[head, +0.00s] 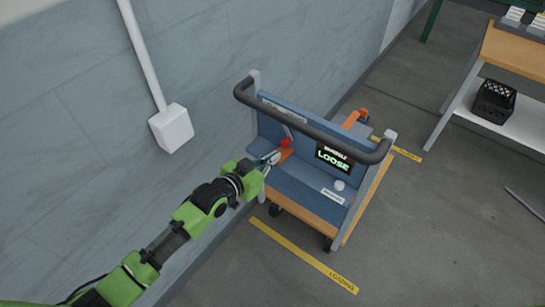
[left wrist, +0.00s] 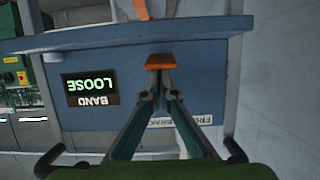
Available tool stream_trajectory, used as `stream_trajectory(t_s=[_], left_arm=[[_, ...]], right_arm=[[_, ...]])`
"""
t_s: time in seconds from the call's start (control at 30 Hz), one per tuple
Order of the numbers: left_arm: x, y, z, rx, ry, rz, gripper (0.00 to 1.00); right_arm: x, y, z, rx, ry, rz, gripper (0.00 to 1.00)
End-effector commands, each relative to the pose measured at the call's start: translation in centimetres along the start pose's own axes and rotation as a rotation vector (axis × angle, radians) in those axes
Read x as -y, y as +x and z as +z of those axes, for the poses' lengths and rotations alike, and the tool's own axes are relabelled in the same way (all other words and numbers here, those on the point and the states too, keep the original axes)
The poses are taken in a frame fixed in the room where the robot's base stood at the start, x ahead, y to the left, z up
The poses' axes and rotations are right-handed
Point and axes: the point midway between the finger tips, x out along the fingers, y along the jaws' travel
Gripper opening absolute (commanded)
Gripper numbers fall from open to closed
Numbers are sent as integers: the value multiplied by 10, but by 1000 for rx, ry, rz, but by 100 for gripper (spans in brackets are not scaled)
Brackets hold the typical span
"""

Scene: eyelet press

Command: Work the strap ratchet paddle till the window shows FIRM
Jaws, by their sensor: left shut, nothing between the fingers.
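The band window (head: 333,158) on the blue cart panel reads LOOSE in green. It shows upside down in the left wrist view (left wrist: 90,88), reading BAND LOOSE. A grey lever with a red knob (head: 285,143), which looks like the ratchet paddle, stands left of the window. My right gripper is out of view.
A dark handle bar (head: 310,125) crosses above the cart panel. A white knob (head: 339,185) and a label sit below the window. A wall with a white box (head: 171,128) is at left. A bench with a black crate (head: 493,101) stands at right.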

Motion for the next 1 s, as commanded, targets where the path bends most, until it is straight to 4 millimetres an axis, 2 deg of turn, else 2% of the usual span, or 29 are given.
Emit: stream_trajectory(t_s=[0.33,0.63,0.7,1.0], left_arm=[[1,-1,-4,1,0,-1,0],[4,-10,-48,0,-1,-5,0],[4,-23,-38,2,-1,-5,0],[4,-80,-42,2,-1,-5,0]], right_arm=[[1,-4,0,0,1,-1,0],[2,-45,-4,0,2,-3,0],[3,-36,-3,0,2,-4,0],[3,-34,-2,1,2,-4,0]])
